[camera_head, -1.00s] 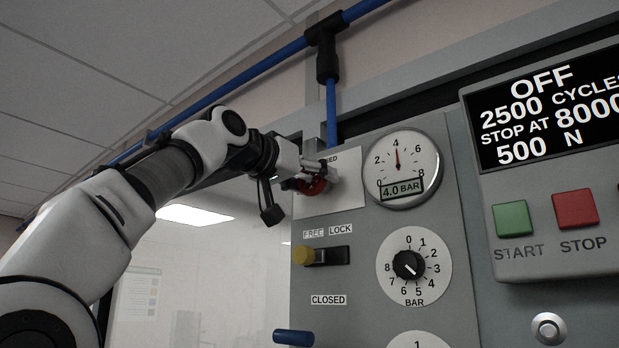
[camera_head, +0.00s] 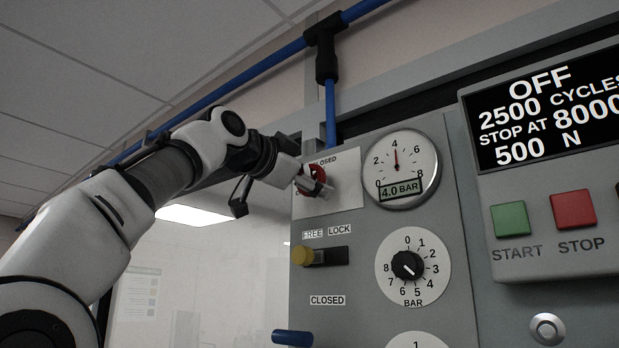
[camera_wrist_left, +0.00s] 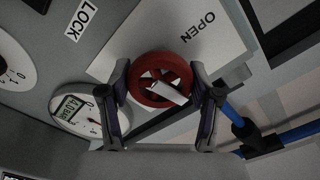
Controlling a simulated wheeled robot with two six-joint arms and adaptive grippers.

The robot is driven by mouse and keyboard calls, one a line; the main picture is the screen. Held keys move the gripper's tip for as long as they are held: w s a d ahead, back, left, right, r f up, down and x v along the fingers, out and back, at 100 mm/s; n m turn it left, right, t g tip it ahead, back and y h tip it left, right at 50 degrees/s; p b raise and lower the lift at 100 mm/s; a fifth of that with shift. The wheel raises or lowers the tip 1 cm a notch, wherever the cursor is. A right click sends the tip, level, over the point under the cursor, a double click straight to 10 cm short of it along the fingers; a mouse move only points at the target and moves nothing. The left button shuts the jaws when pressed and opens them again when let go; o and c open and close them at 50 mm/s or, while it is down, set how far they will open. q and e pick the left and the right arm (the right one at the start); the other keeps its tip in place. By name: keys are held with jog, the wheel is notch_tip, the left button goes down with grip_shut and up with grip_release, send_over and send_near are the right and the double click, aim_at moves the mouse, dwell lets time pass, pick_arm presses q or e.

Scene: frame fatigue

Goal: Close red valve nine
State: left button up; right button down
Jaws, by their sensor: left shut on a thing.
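The red valve (camera_head: 319,173) is a small round handwheel on a white plate (camera_head: 346,186) at the upper left of the grey panel. My left gripper (camera_head: 312,183) is at the wheel and partly covers it. In the left wrist view the red wheel (camera_wrist_left: 163,62) sits between the two dark fingers of my left gripper (camera_wrist_left: 163,90), one on each side, shut on its rim. A pale bar crosses the wheel's middle. The plate reads OPEN in the wrist view, and part of CLOSED shows in the head view. My right gripper is in neither view.
A pressure gauge (camera_head: 401,165) reading 4.0 BAR is right of the valve. Blue pipe (camera_head: 331,112) runs above the plate.

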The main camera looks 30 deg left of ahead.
pick_arm(q)
jog(key=shift+r+m, duration=0.1)
jog(key=shift+m, duration=0.9)
